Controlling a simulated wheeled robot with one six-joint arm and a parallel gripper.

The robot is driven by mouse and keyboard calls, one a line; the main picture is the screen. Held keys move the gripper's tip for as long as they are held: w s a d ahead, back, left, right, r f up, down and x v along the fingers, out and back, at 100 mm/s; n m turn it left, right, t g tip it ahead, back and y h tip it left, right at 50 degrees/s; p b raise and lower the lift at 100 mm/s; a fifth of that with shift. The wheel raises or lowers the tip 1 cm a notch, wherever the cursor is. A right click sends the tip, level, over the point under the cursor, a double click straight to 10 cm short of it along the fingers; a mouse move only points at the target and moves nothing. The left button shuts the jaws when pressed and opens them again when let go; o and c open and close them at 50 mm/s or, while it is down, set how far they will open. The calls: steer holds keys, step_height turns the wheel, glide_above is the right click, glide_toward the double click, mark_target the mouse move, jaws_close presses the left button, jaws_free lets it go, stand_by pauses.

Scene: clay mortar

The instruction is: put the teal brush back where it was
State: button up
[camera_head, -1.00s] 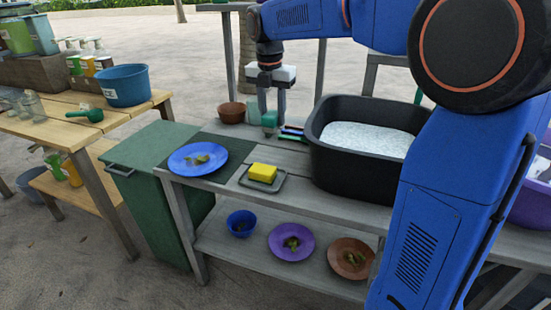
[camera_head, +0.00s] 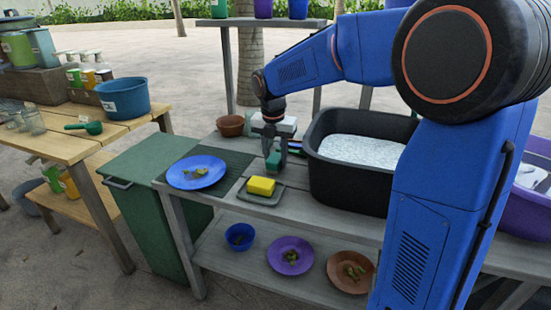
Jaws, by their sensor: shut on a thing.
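My gripper (camera_head: 276,152) points down over the grey counter, between the yellow sponge and the black tub. It is shut on a small teal thing, which I take to be the teal brush (camera_head: 273,161). The brush sits low between the fingers, close above or touching the counter; I cannot tell which. Other brushes (camera_head: 295,148), with blue and dark parts, show just right of the gripper beside the tub, partly hidden by it.
The black tub (camera_head: 322,178) of whitish, foamy-looking contents stands right of the gripper. The yellow sponge (camera_head: 261,186) lies on a small grey tray (camera_head: 277,197) in front. A blue plate (camera_head: 197,179) with scraps is at left, and a terracotta pot (camera_head: 230,126) stands behind.

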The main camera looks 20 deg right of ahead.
mark_target(274, 158)
steer(key=shift+f, duration=0.2)
steer(key=o, duration=0.9)
steer(key=r, duration=0.8)
steer(key=s+r, duration=0.1)
steer(key=r, duration=0.3)
steer(key=shift+s+a+r, duration=0.1)
steer(key=shift+a, duration=0.3)
